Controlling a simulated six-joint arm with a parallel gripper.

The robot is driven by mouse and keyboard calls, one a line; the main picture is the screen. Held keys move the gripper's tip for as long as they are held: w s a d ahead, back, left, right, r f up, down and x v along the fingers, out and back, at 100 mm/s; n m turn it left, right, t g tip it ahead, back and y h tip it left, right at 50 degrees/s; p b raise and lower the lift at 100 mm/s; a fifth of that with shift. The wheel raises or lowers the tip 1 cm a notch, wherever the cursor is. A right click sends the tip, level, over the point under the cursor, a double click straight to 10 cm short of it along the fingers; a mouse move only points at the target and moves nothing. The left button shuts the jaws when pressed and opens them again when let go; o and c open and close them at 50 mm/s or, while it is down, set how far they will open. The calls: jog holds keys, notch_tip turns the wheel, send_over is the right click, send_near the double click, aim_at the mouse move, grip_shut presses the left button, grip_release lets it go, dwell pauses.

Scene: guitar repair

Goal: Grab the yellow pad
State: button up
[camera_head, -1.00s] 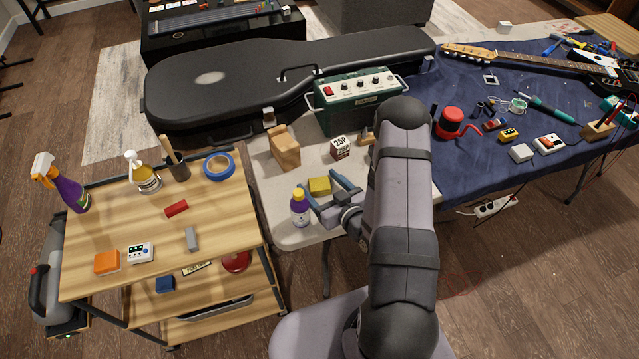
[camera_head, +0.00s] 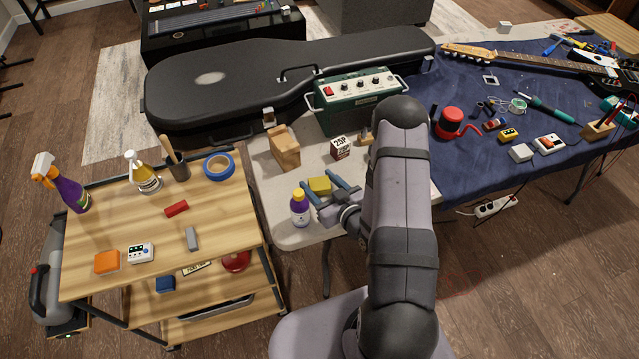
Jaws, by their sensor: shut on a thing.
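The yellow pad (camera_head: 319,186) is a small block at the left part of the white table (camera_head: 268,205). My gripper (camera_head: 318,184) reaches it from the lower right, with one blue finger on each side of the pad. The gripper is shut on the pad. Whether the pad touches the table or is slightly raised is too small to tell. A purple bottle with a yellow cap (camera_head: 299,209) stands just left of the near finger, very close to it.
A wooden block (camera_head: 284,147) and a white-and-dark box marked 25P (camera_head: 340,148) stand behind the pad. A green amplifier (camera_head: 357,100) and a black guitar case (camera_head: 250,85) lie farther back. A wooden cart (camera_head: 115,225) with several items adjoins on the left.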

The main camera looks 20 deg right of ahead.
aim_at(319, 183)
jog(key=shift+r, duration=4.9)
